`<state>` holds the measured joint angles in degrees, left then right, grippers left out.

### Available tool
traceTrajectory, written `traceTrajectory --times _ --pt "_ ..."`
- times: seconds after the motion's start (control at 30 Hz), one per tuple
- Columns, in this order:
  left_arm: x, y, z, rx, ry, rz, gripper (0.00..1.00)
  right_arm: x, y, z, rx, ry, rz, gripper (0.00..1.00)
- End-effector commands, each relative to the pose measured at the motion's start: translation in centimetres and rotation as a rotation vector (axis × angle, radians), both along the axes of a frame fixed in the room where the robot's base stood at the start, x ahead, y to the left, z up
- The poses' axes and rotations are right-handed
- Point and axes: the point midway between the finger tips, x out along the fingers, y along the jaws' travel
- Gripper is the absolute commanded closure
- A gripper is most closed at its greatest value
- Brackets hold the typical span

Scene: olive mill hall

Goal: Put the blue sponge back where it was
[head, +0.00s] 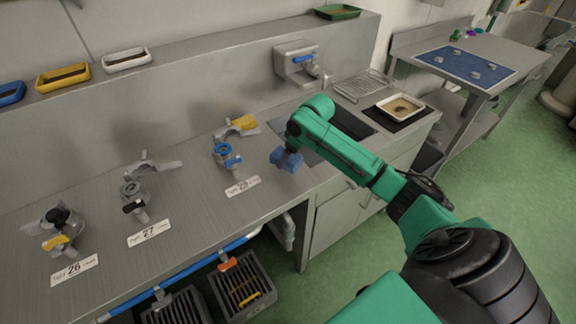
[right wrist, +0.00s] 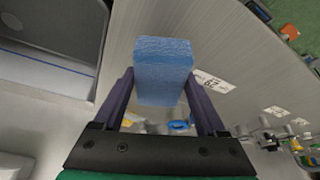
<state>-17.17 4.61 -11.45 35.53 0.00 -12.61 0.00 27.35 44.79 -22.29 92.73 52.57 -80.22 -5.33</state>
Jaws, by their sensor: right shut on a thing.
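The blue sponge (head: 287,160) is in my right gripper (head: 289,150), over the counter near the left edge of the sink. In the right wrist view the sponge (right wrist: 163,70) is a blue block clamped between the two dark fingers (right wrist: 161,88). How far it is above the counter is hard to tell. On the back ledge are a blue tray (head: 11,93), a yellow tray (head: 63,77), a white tray (head: 125,60) and a green tray (head: 337,12). My left gripper is not in view.
Several taps stand along the counter (head: 110,190) behind number labels, one with a blue ring (head: 223,152). The sink (head: 349,123) is partly behind my arm. A white dish (head: 400,107) stands right of it. A table with a blue mat (head: 466,65) is farther right.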

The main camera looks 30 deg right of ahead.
Motion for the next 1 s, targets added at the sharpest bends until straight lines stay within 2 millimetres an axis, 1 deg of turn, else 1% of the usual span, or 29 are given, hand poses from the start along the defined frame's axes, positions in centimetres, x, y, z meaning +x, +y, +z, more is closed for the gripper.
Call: traceTrajectory --times 0.07,0.2,0.3,0.63,0.67,0.7,0.9,1.0 --pt "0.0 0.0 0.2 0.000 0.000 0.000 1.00 0.0 0.1 -1.1 0.001 0.000 0.000 0.71" --pt "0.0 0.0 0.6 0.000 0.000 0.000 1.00 0.0 0.1 -3.9 0.001 0.003 0.000 0.71" --pt "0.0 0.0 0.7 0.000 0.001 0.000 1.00 0.0 0.1 -5.1 0.000 0.000 0.001 0.71" --pt "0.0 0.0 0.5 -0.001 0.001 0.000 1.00 0.0 0.0 -5.6 0.000 -0.001 0.001 0.71" --pt "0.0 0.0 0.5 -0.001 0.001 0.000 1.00 0.0 0.0 -5.5 0.000 -0.001 0.001 0.15" --pt "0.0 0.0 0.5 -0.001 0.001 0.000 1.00 0.0 0.0 -5.5 0.000 -0.001 0.001 0.00" --pt "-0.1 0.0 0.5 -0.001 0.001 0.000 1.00 0.0 0.0 -5.5 0.000 -0.001 0.001 0.00" --pt "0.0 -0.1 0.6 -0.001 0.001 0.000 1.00 0.1 0.0 -5.1 -0.001 -0.003 0.001 0.00"
